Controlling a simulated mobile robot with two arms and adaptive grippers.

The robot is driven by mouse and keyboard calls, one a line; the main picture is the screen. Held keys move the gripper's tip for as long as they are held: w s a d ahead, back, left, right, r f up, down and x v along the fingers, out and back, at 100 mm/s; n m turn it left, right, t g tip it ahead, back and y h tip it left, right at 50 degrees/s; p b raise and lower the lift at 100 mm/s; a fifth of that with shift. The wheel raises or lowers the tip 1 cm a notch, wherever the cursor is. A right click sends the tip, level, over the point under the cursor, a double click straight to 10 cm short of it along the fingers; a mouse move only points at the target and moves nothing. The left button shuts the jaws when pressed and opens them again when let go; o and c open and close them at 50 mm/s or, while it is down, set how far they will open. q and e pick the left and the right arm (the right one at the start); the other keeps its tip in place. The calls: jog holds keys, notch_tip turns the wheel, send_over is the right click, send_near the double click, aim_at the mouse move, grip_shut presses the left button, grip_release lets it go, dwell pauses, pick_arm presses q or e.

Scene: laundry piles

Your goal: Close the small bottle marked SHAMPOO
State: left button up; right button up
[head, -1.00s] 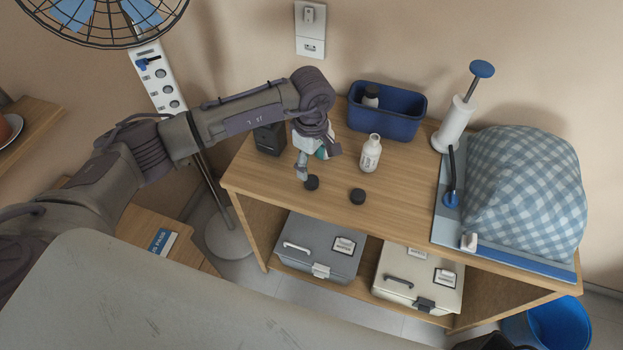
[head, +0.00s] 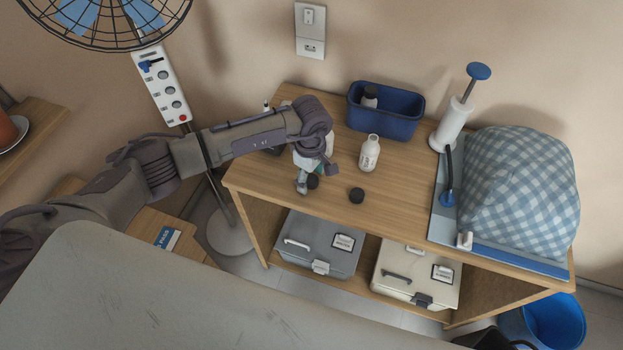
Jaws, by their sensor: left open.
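A small white bottle (head: 370,154) stands upright and uncapped on the wooden table. Its label is too small to read for certain. Two black caps lie in front of it: one near cap (head: 356,195) in the open, and one left cap (head: 314,181) beside my fingers. My left gripper (head: 302,186) is open, pointing down at the left cap's left edge; I cannot tell whether it touches. A white and teal shape behind my wrist is mostly hidden. My right gripper is not in view.
A blue bin (head: 387,118) with a dark-capped bottle (head: 370,97) stands behind. A white pump dispenser (head: 453,126) and a checked cloth bundle (head: 519,190) on a board (head: 510,258) take the right side.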

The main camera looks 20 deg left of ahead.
aim_at(312, 179)
pick_arm(q)
jog(key=shift+c, duration=0.2)
jog(key=c, duration=0.7)
jog(key=shift+r, duration=0.15)
jog(key=shift+r+b, duration=0.35)
jog(key=shift+r, duration=0.25)
notch_tip(312, 179, up, 3)
jog(key=shift+d+f+b, duration=0.1)
jog(key=shift+d+b, duration=0.05)
jog(key=shift+b, duration=0.4)
jog(key=shift+s+d+r+b, duration=0.1)
jog(key=shift+d+r+b, duration=0.45)
jog(key=shift+d+r, duration=1)
jog(key=shift+s+d+r+b, duration=0.1)
jog(key=shift+d+r+b, duration=0.55)
jog(key=shift+d, duration=1.6)
jog(key=shift+s+d+r+b, duration=0.1)
jog(key=shift+d+r+b, duration=0.35)
jog(key=shift+d+r, duration=1.1)
jog(key=shift+d+f, duration=0.3)
jog(key=shift+f, duration=0.05)
